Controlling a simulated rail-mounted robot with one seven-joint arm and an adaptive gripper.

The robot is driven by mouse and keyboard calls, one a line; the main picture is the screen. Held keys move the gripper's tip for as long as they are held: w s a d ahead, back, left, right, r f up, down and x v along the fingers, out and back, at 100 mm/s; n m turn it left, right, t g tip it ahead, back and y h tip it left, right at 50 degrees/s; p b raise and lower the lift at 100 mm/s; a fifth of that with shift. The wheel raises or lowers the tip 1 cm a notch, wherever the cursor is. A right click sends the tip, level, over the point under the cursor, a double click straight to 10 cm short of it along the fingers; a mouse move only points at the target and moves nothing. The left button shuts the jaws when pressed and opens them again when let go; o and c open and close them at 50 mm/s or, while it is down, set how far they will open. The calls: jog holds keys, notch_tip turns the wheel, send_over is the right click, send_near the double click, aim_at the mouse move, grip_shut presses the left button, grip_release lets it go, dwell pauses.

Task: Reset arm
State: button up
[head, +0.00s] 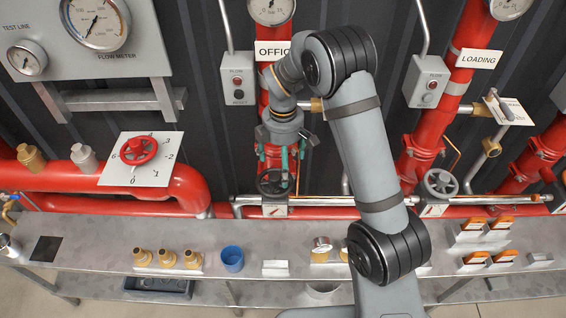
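My arm reaches up from the bottom right and bends down at the top to my gripper (284,158) in front of the red OFFICE pipe. Teal finger parts point down, just above a dark handwheel (275,182). I cannot tell whether the fingers touch the wheel or how far apart they are. I see nothing clearly held. The arm hides part of the wall and bench behind it.
A red dial knob (138,151) is at left. Below, a metal bench (110,236) carries brass fittings (168,258), a blue cup (232,258) and orange-topped blocks (477,257). Switch boxes (238,80) flank the pipes.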

aim_at(275, 180)
notch_tip(275, 180, down, 7)
jog(key=b, duration=0.6)
jog(key=shift+f, duration=0.2)
jog(key=shift+s+a+r+m+b, duration=0.15)
jog(key=shift+m+b, duration=0.2)
jog(key=shift+m, duration=0.45)
jog(key=shift+s+m+b, duration=0.15)
jog(key=shift+m+b, duration=0.15)
jog(key=shift+m, duration=0.5)
